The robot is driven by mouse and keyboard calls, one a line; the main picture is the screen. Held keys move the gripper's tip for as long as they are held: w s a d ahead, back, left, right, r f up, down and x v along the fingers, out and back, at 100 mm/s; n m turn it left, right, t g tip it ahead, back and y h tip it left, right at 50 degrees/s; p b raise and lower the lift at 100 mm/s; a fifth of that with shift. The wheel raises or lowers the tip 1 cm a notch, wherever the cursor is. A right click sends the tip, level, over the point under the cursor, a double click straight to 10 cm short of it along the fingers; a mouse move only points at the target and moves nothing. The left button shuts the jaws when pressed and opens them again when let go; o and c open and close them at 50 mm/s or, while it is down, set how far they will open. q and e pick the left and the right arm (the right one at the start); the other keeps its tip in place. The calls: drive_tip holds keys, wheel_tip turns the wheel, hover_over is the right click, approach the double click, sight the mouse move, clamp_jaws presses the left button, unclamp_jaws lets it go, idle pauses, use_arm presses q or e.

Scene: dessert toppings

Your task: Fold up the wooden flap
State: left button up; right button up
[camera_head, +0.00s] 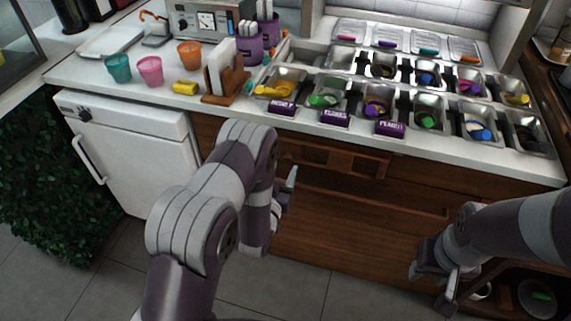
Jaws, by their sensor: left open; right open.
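The wooden cabinet front (345,235) lies below the counter, with brown panels and a ledge-like edge (375,202) running across it. A shorter wooden piece with cut-outs (335,158) sits higher, just under the countertop. I cannot tell for sure which of these is the flap or how it is hinged. My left gripper (286,192) is in front of the cabinet's left part, partly hidden by my arm; it is open and holds nothing visible. My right gripper (440,284) is open and empty, low at the right in front of the cabinet.
Metal topping bins (379,104) with purple labels fill the countertop (440,146). Cups (150,70) and a napkin holder (226,84) stand to the left. A white fridge (135,150) is left of the cabinet. A low shelf with bowls (538,298) is at the right.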

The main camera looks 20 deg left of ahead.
use_arm(q)
drive_tip(key=shift+w, duration=1.5)
clamp_jaws()
drive_tip(key=shift+s+r+p, duration=0.15)
drive_tip(key=shift+r+p, duration=0.15)
drive_tip(key=shift+p, duration=0.3)
wheel_tip(320, 180, up, 13)
drive_tip(key=g+p, duration=1.1)
drive_tip(key=p, duration=1)
hover_over(287, 160)
drive_tip(key=s, duration=0.3)
drive_tip(key=shift+w+r, duration=0.1)
